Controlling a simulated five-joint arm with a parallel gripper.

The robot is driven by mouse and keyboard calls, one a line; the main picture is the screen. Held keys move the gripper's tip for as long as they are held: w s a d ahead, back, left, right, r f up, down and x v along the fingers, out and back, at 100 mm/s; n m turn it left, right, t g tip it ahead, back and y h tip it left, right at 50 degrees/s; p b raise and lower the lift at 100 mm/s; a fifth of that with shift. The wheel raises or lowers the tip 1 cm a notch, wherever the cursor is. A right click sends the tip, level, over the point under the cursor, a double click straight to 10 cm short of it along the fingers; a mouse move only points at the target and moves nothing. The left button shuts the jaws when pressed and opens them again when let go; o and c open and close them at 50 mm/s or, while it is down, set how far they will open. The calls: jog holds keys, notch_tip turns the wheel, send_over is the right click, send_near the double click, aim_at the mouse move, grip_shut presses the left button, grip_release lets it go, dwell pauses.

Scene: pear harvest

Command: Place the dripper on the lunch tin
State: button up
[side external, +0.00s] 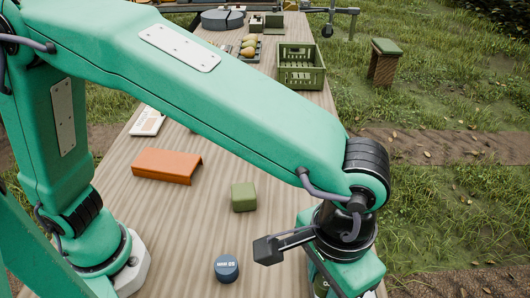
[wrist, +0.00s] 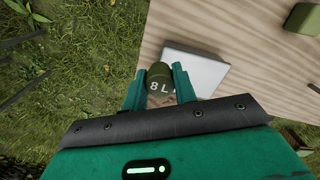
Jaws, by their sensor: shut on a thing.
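The dripper is a dark green round piece marked "8 L" (wrist: 160,82). In the wrist view it sits between the two green fingers of my gripper (wrist: 158,92), which is shut on it. A pale grey, flat rectangular thing, apparently the lunch tin (wrist: 208,70), lies on the table just right of the dripper and partly behind my right finger. Whether the dripper touches it I cannot tell. In the side view my gripper is at the bottom right, over the table's right edge; a dark green bit, apparently the dripper (side external: 320,287), shows there, and the tin is hidden.
A green cube (side external: 243,197) and a dark blue round piece (side external: 227,268) stand on the table (side external: 215,230) left of my gripper. An orange bracket (side external: 167,166) lies farther left. A green crate (side external: 318,72) stands at the back. Grass lies beyond the table's edge.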

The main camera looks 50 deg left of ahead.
jog(key=w+a+f, duration=0.1)
jog(key=w+f, duration=0.1)
jog(key=w, duration=0.1)
jog(key=w+f, duration=0.2)
jog(key=w, duration=0.2)
jog(key=w+a+f, duration=0.1)
jog(key=w+f, duration=0.2)
jog(key=w, duration=0.1)
jog(key=shift+w+a, duration=0.2)
jog(key=shift+a, duration=0.15)
jog(key=shift+f, duration=2)
jog(key=shift+f, duration=0.1)
jog(key=o, duration=0.9)
jog(key=shift+o, duration=0.2)
notch_tip(320, 180, up, 12)
